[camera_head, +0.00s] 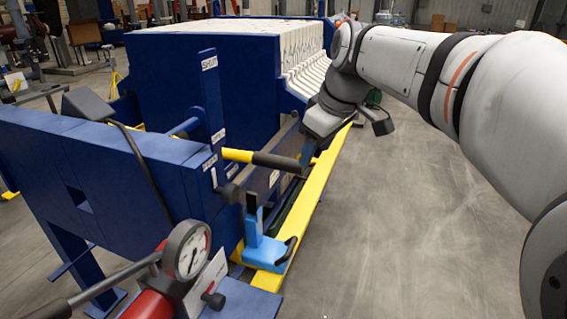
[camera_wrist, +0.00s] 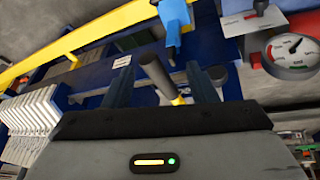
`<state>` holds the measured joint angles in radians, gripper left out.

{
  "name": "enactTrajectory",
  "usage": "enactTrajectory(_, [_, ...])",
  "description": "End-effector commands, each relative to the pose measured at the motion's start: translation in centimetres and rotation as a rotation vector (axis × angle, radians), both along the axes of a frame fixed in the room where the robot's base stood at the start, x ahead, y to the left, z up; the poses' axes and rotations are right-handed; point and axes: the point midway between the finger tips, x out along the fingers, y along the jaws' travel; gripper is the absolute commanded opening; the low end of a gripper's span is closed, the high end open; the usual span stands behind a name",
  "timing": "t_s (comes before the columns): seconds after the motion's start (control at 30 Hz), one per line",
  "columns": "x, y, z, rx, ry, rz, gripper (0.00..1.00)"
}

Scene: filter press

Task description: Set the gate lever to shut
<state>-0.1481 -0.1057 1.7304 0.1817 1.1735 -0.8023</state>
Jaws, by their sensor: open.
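The gate lever (camera_head: 275,160) has a yellow shaft and a dark grip and sticks out roughly level to the right from a blue post (camera_head: 208,100). My gripper (camera_head: 308,150) is at the outer end of the dark grip. In the wrist view, my gripper (camera_wrist: 160,70) is open, with the lever's dark grip (camera_wrist: 157,75) showing between its two fingers. I cannot tell whether either finger touches it.
A light blue bracket (camera_head: 266,248) stands below the lever beside a yellow rail (camera_head: 320,190). A round gauge (camera_head: 187,250) is at the front. The blue press frame (camera_head: 165,80) and white plates (camera_head: 305,60) stand behind. The floor to the right (camera_head: 420,220) is clear.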

Motion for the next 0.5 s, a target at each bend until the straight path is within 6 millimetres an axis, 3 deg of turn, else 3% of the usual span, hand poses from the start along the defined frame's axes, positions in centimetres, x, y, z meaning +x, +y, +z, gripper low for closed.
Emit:
enactTrajectory(0.03, [1.7,1.3,-1.3,-0.004,-0.017,0.078,0.52])
enactTrajectory(0.2, [4.7,4.2,-0.8,-0.016,-0.066,0.276,0.52])
enactTrajectory(0.37, [5.6,5.2,-0.8,-0.021,-0.082,0.343,0.52])
enactTrajectory(0.5, [6.1,5.7,-2.3,-0.022,-0.081,0.345,0.52])
